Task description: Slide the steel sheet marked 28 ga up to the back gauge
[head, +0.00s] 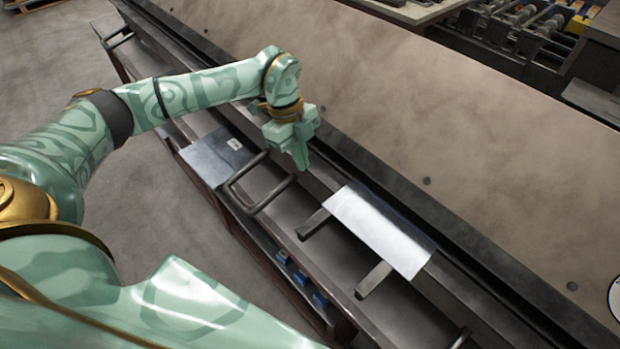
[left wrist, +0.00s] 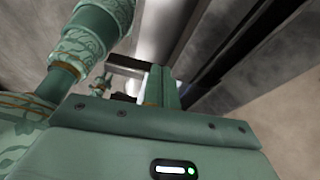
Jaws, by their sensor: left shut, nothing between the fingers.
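A bright bare steel sheet (head: 382,230) lies at the long machine's edge, across two short dark bars (head: 315,223) that stick out towards me. A second, greyer sheet (head: 208,162) lies further left, with a small pale label (head: 234,145) too small to read. I cannot tell which sheet is marked 28 ga, nor pick out the back gauge for certain. My left gripper (head: 301,162) points down, shut and empty, between the two sheets and apart from both. Its shut fingers also show in the left wrist view (left wrist: 161,88). My right gripper is not in view.
A dark bent handle (head: 258,186) stands up between the greyer sheet and the bright sheet. The machine's broad brown plate (head: 480,130) fills the right side. Small blue items (head: 300,278) sit on a shelf below. Rollers (head: 530,22) stand at the back right.

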